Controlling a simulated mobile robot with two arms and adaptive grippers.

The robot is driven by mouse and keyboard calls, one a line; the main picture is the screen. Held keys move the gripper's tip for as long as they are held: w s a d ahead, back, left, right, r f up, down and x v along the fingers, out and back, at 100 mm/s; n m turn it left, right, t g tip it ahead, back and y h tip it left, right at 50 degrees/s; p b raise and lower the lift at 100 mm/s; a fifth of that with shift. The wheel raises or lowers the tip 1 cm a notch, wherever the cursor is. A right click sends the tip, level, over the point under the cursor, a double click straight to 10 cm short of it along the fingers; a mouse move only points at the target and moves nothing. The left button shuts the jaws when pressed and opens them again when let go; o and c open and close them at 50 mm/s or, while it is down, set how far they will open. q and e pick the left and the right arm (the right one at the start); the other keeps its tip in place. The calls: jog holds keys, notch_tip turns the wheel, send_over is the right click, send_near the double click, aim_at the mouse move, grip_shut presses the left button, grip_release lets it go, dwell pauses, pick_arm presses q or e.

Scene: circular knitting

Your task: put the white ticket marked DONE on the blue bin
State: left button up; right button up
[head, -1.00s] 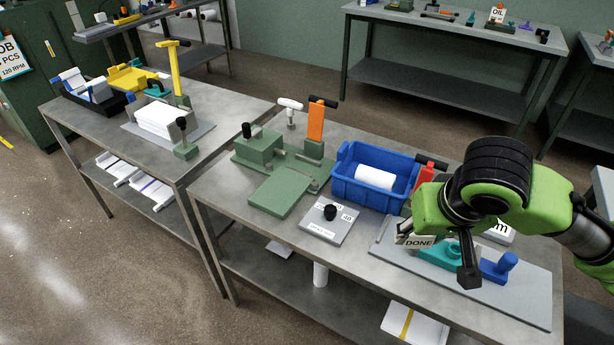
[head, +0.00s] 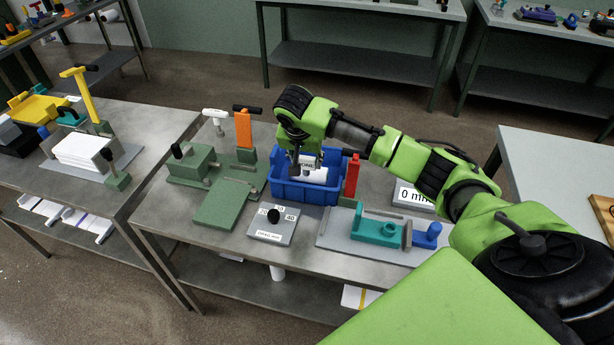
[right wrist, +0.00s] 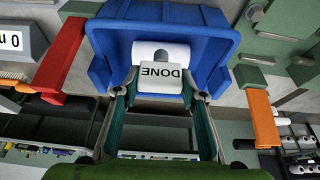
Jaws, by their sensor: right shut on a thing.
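The white ticket (right wrist: 161,79) reads DONE in the right wrist view, where it appears upside down. My right gripper (right wrist: 160,88) is shut on it, with one finger at each side. In the head view my right gripper (head: 306,163) is over the blue bin (head: 306,190), and part of the ticket (head: 307,164) shows there. The blue bin (right wrist: 215,40) holds a white roll (right wrist: 160,50), which lies behind the ticket in the wrist view. I cannot tell whether the ticket touches the bin. My left gripper is not in view.
A red-handled upright (head: 352,176) stands close to the bin's right. An orange upright (head: 243,130) and green fixture (head: 230,203) stand to its left. A grey dial plate (head: 272,225) and a teal and blue fixture (head: 379,229) lie in front.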

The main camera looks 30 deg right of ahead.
aim_at(305, 175)
notch_tip(305, 175, down, 8)
jog(key=shift+r+p, duration=0.25)
jog(key=shift+p, duration=0.25)
jog(key=shift+a+f, duration=0.1)
jog(key=o, duration=1.1)
jog(key=shift+c, duration=0.2)
jog(key=b+v, duration=0.1)
jog(key=v, duration=1.1)
